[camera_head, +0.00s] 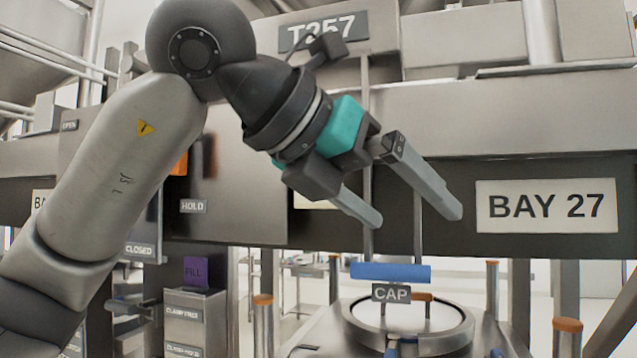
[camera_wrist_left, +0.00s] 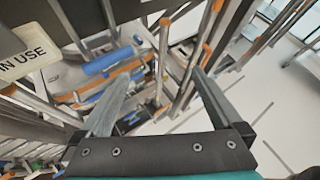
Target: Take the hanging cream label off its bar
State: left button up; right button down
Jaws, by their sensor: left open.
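A cream label reading "IN USE" (camera_wrist_left: 32,52) shows at the upper left of the left wrist view, cut off by the frame edge. In the head view, a cream patch (camera_head: 312,203) shows on the dark rail behind my left gripper; it is mostly hidden, and I cannot tell whether it is the same label. My left gripper (camera_head: 412,216) is open, its two fingers pointing down and right in front of the rail. In the left wrist view the gripper (camera_wrist_left: 160,82) has nothing between its fingertips, and the label lies left of them. My right gripper is not in view.
A blue handle (camera_head: 390,272) with a "CAP" tag hangs below the fingers, above a round lid (camera_head: 455,318). A "BAY 27" sign (camera_head: 547,206) is on the rail at right. Orange-capped posts (camera_head: 492,290) stand around. A purple "FILL" tag (camera_head: 196,271) is at lower left.

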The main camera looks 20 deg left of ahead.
pick_arm(q)
jog(key=s+a+r+n+t+y, duration=0.1)
jog(key=a+r+n+t+y, duration=0.1)
jog(key=a+r+n+y, duration=0.3)
jog(key=s+a+r+n+t+y, duration=0.1)
jog(key=a+r+t+y, duration=0.15)
jog(key=a, duration=0.45)
jog(key=p, duration=0.2)
send_near(300, 202)
jog(key=w+d, duration=0.2)
jog(key=w, duration=0.4)
jog(key=shift+g, duration=0.25)
jog(key=x, duration=0.1)
jog(key=p+x, duration=0.1)
jog(key=x, duration=0.2)
jog(key=shift+w+d+f, duration=0.15)
jog(key=shift+w+d, duration=0.1)
jog(key=c, duration=0.9)
